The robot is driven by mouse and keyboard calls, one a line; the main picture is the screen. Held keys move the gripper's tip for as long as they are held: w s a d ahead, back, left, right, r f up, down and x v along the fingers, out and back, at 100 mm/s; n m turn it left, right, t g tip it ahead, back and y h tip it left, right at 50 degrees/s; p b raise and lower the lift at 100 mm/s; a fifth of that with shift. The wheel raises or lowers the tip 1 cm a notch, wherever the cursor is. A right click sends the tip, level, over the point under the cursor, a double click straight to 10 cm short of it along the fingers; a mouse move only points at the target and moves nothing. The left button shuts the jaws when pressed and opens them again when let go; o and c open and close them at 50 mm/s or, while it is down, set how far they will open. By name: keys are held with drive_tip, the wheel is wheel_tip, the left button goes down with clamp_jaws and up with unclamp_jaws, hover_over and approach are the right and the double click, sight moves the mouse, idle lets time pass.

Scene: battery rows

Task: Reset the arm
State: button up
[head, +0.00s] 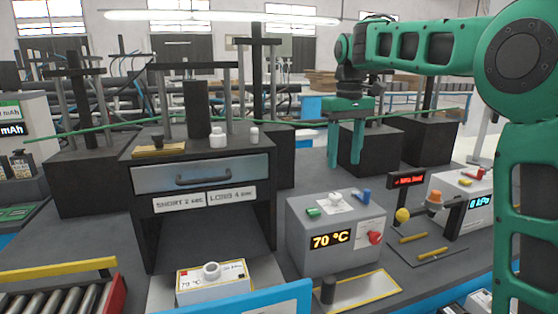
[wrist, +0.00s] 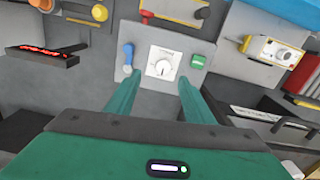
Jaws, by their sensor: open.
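My gripper (head: 346,145) is green and hangs from my raised green arm in the head view, above the bench and behind the grey control box. Its two fingers (wrist: 160,100) point down and stand apart with nothing between them. In the wrist view the grey control box (wrist: 170,55) shows past the fingertips, with a white dial, a blue switch and a green button. In the head view the same box (head: 330,258) reads 70 °C and has a red knob. The gripper appears clear of everything around it.
A black press (head: 200,165) with a grey drawer stands left of centre, with a white unit (head: 212,280) in front of it. A small display (head: 406,181) and a 0 kPa box (head: 462,203) stand at the right. A roller conveyor (head: 60,295) lies at the lower left.

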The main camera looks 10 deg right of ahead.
drive_tip(key=s+d+f+m, duration=0.3)
drive_tip(key=s+d, duration=0.5)
drive_tip(key=s, duration=0.1)
drive_tip(key=s+d+f+m, duration=0.2)
drive_tip(key=s+f, duration=0.3)
drive_tip(key=s, duration=0.4)
drive_tip(key=s+d+f+m, duration=0.2)
drive_tip(key=s+f, duration=0.4)
drive_tip(key=s, duration=0.4)
drive_tip(key=s+d+f+m, duration=0.2)
drive_tip(key=s+d+f, duration=0.2)
drive_tip(key=s, duration=0.6)
wheel_tip(320, 180, down, 2)
drive_tip(key=shift+d+m, duration=0.25)
drive_tip(key=shift+m, duration=0.15)
drive_tip(key=shift+w+f, duration=0.25)
drive_tip(key=shift+w, duration=0.4)
